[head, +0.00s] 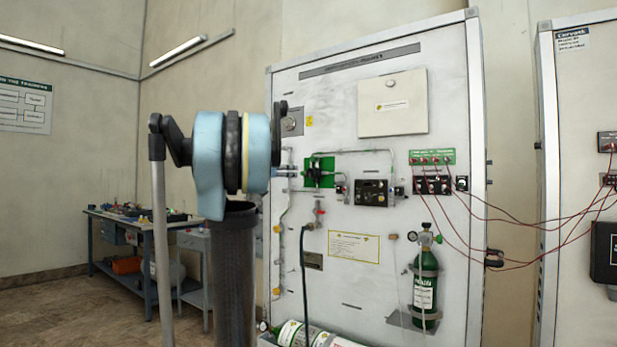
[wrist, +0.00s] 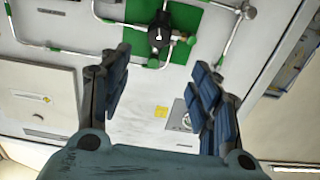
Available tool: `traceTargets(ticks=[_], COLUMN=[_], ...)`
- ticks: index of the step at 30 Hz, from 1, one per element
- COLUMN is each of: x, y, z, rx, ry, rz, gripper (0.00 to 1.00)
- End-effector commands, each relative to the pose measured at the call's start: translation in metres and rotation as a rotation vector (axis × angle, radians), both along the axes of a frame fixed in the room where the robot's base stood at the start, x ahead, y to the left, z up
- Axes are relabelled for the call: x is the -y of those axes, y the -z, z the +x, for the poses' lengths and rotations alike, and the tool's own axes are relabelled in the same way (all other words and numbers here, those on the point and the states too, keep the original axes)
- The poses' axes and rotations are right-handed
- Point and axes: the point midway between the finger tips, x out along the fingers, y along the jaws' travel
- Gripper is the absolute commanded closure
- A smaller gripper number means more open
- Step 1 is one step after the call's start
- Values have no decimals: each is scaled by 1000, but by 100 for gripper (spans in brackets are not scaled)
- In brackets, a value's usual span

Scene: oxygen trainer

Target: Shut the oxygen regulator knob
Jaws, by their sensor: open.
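The oxygen regulator knob (wrist: 159,37) is a round black knob with a pale mark, on a green plate (wrist: 190,18) with silver pipes. It is near the top middle of the wrist view. In the head view, a green plate (head: 326,163) with a dark fitting on it sits left of centre on the white panel; the knob's turn cannot be read there. My gripper (wrist: 165,72) is open in the wrist view, with one dark blue finger on each side and nothing between them. The knob lies beyond the fingertips, and no contact shows. In the head view, my arm hides most of my gripper.
The white trainer panel (head: 300,90) carries pipes, a black gauge box (head: 371,193) and a green cylinder (head: 425,285). Red wires (head: 520,220) run to a second cabinet at right. A workbench (head: 140,225) stands at the back left. Another cylinder (head: 292,334) lies low in front.

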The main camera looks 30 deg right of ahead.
Motion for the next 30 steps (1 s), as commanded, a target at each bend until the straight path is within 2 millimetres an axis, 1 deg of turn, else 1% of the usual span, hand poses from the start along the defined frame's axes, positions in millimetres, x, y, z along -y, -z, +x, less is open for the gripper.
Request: traceTargets(ticks=[5,24,30], x=[17,120,144], y=[-1,0,0], z=[7,49,59], rx=[3,0,0], ry=[2,2,1], rz=[-1,-1,0], gripper=[43,43,43])
